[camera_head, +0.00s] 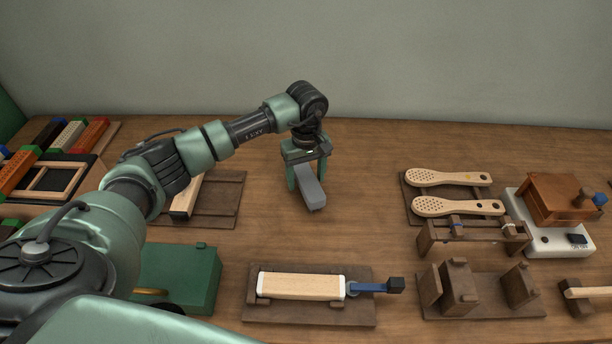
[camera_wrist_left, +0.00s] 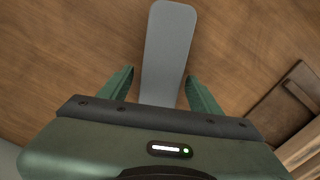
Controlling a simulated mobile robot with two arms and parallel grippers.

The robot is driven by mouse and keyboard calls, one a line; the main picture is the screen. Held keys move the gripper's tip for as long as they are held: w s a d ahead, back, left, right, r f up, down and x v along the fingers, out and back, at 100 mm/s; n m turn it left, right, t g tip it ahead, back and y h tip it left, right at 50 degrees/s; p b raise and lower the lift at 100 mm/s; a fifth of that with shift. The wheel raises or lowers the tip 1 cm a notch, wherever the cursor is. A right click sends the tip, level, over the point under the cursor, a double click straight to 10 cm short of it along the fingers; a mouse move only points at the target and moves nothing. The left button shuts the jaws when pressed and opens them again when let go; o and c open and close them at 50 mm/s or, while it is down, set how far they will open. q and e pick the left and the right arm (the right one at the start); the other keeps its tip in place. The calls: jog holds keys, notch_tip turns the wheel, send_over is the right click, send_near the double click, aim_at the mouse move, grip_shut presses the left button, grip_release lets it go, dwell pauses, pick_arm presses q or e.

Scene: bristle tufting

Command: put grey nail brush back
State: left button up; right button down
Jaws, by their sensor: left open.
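The grey nail brush (camera_head: 313,194) is a plain grey bar at the middle of the table in the head view. In the left wrist view the brush (camera_wrist_left: 169,45) runs up from between the fingers. My left gripper (camera_head: 307,178) is over the brush, pointing down. Its fingers (camera_wrist_left: 160,77) are open, one on each side of the brush, with gaps of wood showing. The brush's near end in the wrist view is hidden by the gripper body. I cannot tell whether it lies flat on the table. My right gripper is not in view.
A brown board (camera_head: 227,202) with a wooden block lies left of the brush. A fixture (camera_head: 360,316) with a pale block stands in front. Right are two perforated paddles (camera_head: 449,178), a wooden stand (camera_head: 460,292) and a white scale (camera_head: 550,238). A green box (camera_head: 190,270) is front left.

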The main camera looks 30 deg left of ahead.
aim_at(306, 176)
pick_arm(q)
jog(key=shift+r, duration=0.3)
notch_tip(306, 176, up, 12)
jog(key=b, duration=0.1)
jog(key=shift+f, duration=0.15)
dwell(1.1)
